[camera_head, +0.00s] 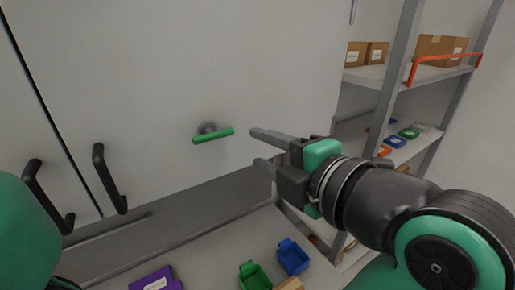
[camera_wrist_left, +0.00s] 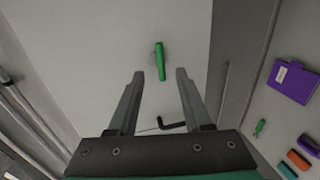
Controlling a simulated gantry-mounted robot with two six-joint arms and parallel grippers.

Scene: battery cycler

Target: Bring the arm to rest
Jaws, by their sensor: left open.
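Two black handles (camera_head: 108,178) are on the doors at left. Below, a grey surface holds a purple box (camera_head: 157,281), a green bin (camera_head: 254,277) and a blue bin (camera_head: 292,257). A shelf rack (camera_head: 397,60) with cardboard boxes (camera_head: 438,47) stands at right.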

